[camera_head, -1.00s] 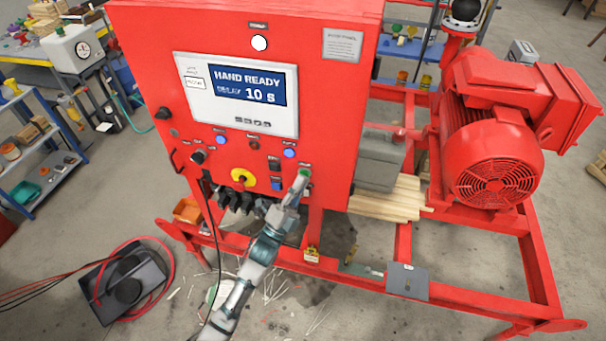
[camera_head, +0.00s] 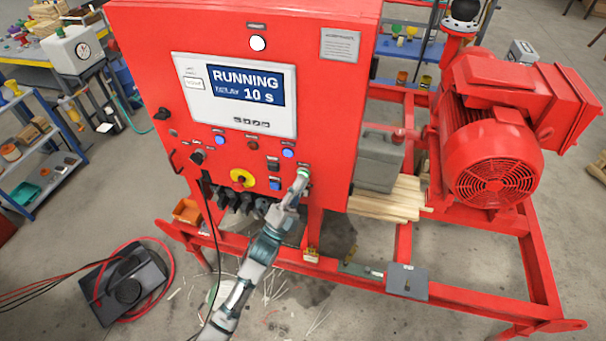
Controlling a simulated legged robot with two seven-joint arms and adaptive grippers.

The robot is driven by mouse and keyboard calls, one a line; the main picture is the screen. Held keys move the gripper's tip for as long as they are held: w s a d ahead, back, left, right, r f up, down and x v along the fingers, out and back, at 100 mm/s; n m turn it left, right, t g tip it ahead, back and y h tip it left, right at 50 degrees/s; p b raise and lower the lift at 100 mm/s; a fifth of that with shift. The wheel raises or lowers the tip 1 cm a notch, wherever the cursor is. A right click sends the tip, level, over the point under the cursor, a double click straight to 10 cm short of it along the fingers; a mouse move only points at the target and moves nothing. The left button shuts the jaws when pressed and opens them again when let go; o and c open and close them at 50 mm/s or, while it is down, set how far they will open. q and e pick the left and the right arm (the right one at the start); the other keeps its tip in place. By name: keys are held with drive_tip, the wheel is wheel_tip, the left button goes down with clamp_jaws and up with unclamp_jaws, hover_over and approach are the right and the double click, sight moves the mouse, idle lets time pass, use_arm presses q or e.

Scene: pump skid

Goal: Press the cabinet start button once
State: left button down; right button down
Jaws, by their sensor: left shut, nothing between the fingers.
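The red control cabinet (camera_head: 320,100) stands at the centre of the head view. Its screen (camera_head: 238,90) reads "RUNNING" and "10 s". My right gripper is out of view.
Blue buttons (camera_head: 288,153) and a yellow-and-red emergency stop (camera_head: 241,178) sit close to the left of my fingers. A red motor (camera_head: 495,140) stands on the skid frame (camera_head: 480,300) at right. A black speaker-like box (camera_head: 122,283) lies on the floor at left.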

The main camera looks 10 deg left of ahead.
use_arm(q)
drive_tip(key=shift+s+a, duration=0.2)
drive_tip(key=shift+s, duration=0.45)
drive_tip(key=s+p, duration=0.1)
drive_tip(key=s, duration=0.4)
drive_tip(key=shift+p, duration=0.3)
idle(0.5)
